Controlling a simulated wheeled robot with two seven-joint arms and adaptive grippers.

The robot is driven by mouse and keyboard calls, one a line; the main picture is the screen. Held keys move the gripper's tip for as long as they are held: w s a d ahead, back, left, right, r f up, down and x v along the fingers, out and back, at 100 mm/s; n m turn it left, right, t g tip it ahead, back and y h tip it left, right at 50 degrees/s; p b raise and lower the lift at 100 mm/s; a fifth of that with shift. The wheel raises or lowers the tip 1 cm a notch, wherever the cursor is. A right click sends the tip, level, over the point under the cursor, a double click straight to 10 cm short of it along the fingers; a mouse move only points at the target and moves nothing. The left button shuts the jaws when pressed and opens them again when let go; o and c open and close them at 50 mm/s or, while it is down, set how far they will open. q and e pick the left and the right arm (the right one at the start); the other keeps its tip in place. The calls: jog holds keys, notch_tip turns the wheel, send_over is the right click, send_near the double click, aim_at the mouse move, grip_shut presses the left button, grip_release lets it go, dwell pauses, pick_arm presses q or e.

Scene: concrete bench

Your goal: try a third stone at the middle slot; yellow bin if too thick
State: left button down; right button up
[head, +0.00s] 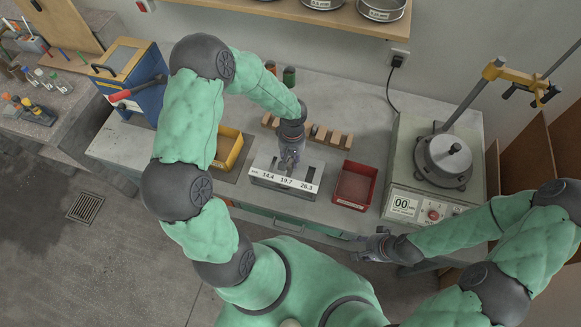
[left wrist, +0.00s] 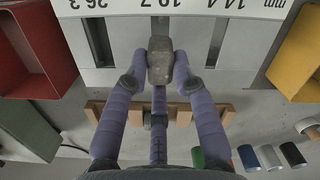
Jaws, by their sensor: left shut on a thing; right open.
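My left gripper (head: 289,163) is shut on a grey stone (left wrist: 160,60) and holds it at the slotted gauge (head: 310,172). In the left wrist view the stone is between the fingers of the left gripper (left wrist: 159,82), in line with the 19.7 middle label. The stone covers the middle slot there, so I cannot tell whether it is above the slot or partly in it. The outer slots show on either side. The yellow bin (head: 238,152) stands left of the gauge. My right gripper (head: 367,246) is open and empty at the bench's front edge.
A red bin (head: 355,186) stands right of the gauge. A wooden rack (head: 338,138) is behind it; small jars (head: 289,75) stand farther back. A blue box (head: 138,80) is at the left, a grey machine (head: 440,180) at the right.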

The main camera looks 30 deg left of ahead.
aim_at(290, 162)
pick_arm(q)
jog(key=shift+r+p, duration=1.45)
jog(key=shift+r, duration=1.35)
jog(key=shift+s+f, duration=0.1)
jog(key=shift+s, duration=0.05)
